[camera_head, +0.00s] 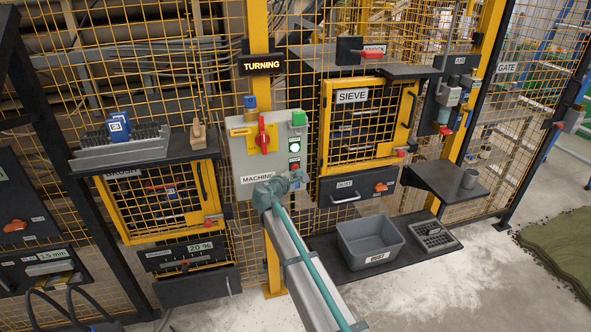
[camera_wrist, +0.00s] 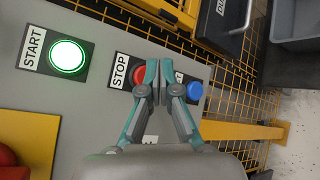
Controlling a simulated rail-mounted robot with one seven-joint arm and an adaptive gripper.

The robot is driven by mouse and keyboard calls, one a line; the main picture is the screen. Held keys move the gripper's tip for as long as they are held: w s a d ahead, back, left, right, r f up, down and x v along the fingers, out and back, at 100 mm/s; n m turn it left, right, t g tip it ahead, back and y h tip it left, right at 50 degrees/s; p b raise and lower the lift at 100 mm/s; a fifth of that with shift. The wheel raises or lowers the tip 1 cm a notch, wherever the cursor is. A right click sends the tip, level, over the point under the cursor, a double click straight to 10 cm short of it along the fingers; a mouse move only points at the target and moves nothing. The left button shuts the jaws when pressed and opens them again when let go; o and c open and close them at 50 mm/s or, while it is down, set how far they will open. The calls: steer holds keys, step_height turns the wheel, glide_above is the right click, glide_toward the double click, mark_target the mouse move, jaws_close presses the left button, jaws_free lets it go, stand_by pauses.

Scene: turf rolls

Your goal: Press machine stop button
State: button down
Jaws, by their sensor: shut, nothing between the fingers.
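The grey machine panel (camera_head: 245,165) hangs on the yellow post, with a lit TURNING sign (camera_head: 262,65) above it. The red stop button (camera_wrist: 138,74) sits on a black plate labelled STOP in the wrist view; it also shows in the head view (camera_head: 294,166). My gripper (camera_wrist: 158,72) is shut and empty, its fingertips together over the right edge of the red button, hiding part of it. Whether the tips touch the button cannot be told. In the head view my gripper (camera_head: 296,177) is just below the button.
The START button (camera_wrist: 68,56) glows green-white. A blue button (camera_wrist: 194,91) lies close right of my fingers in the wrist view. A red rotary switch (camera_head: 263,136) is on the panel's left. The sieve cabinet (camera_head: 364,127) and grey dust bin (camera_head: 371,241) stand to the right.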

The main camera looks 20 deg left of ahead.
steer(key=shift+w, duration=0.1)
steer(key=shift+w+a, duration=0.2)
steer(key=shift+a, duration=0.05)
steer(key=shift+w+a+b, duration=0.25)
steer(key=shift+w+b, duration=0.05)
steer(key=shift+w, duration=0.05)
stand_by(1.0)
steer(key=shift+s, duration=0.1)
steer(key=shift+s+d, duration=0.5)
steer(key=shift+s, duration=0.1)
steer(key=s+d, duration=0.1)
steer(key=s, duration=0.1)
steer(key=s+d+b, duration=0.1)
steer(key=s+d, duration=0.1)
stand_by(0.7)
steer(key=shift+d, duration=0.1)
stand_by(0.6)
